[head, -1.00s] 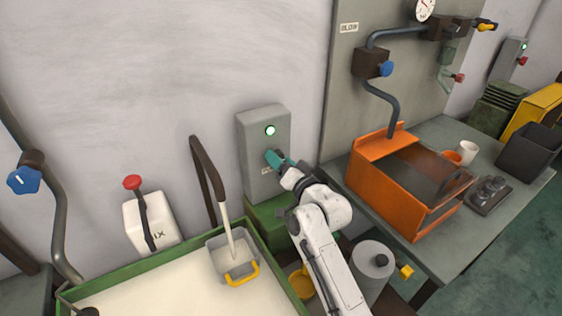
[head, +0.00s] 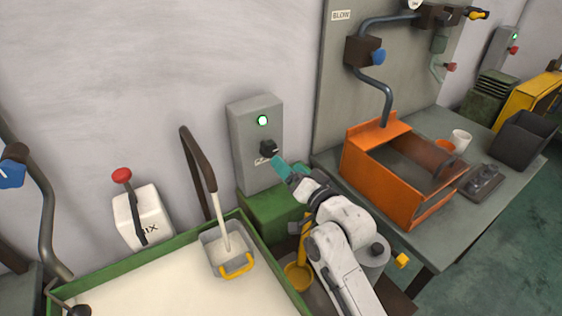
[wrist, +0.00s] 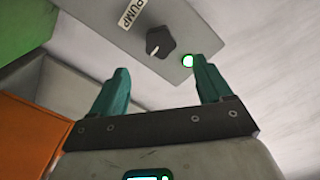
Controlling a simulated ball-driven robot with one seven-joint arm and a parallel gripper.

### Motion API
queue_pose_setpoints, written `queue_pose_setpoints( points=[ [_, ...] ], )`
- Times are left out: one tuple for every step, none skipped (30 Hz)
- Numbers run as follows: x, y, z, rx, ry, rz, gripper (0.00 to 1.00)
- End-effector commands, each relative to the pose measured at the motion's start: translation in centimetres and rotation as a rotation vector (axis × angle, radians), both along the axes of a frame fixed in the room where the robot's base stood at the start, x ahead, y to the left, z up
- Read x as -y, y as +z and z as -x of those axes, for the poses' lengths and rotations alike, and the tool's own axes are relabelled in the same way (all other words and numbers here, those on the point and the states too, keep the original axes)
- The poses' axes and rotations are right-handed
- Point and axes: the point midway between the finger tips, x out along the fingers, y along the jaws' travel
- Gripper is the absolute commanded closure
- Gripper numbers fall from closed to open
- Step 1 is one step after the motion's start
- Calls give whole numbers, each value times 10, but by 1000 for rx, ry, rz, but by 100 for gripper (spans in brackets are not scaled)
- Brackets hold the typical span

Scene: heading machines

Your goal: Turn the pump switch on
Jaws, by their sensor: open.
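The pump switch is a black rotary knob (head: 268,148) on a grey wall box (head: 243,165), below a lit green lamp (head: 263,120). The wrist view shows the knob (wrist: 160,42) with a pale pointer mark, beside the label PUMP (wrist: 131,13), and the lit lamp (wrist: 187,60). My gripper (head: 279,162) has teal fingers and is just right of and below the knob, apart from it. In the wrist view my gripper (wrist: 157,85) is open, with nothing between its fingers.
A green-rimmed tank (head: 150,256) with pale liquid lies in front at left, with a grey basket (head: 213,238) at its corner. A white box with a red-topped lever (head: 122,175) stands behind it. An orange guard box (head: 372,130) sits on the bench at right.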

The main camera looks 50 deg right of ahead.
Motion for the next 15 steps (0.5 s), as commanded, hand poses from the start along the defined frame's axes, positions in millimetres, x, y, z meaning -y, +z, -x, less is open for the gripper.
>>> queue_pose_setpoints(
  points=[
    [-2, -2, 8, -1, 1, 0, 21],
    [-3, -2, 11, -1, 0, 0, 21],
    [-4, -2, 15, 0, 0, -1, 21],
    [-5, -1, 18, 0, 0, -1, 21],
    [-6, -1, 20, 0, 0, -1, 21],
    [-6, -1, 22, 0, 0, -1, 21],
    [-7, -1, 23, 0, 0, -1, 21],
    [-7, 0, 24, 1, 1, -1, 21],
    [-7, 0, 25, 1, 1, -1, 21],
    [-7, 0, 25, 1, 1, -1, 21],
    [-8, 0, 26, 1, 1, -1, 21],
    [-8, 0, 26, 1, 1, -1, 21],
    [-7, 0, 25, 1, 1, -1, 21],
    [-7, 0, 25, 1, 1, -1, 21],
    [-7, 0, 25, 0, 0, -1, 21]
  ],
)
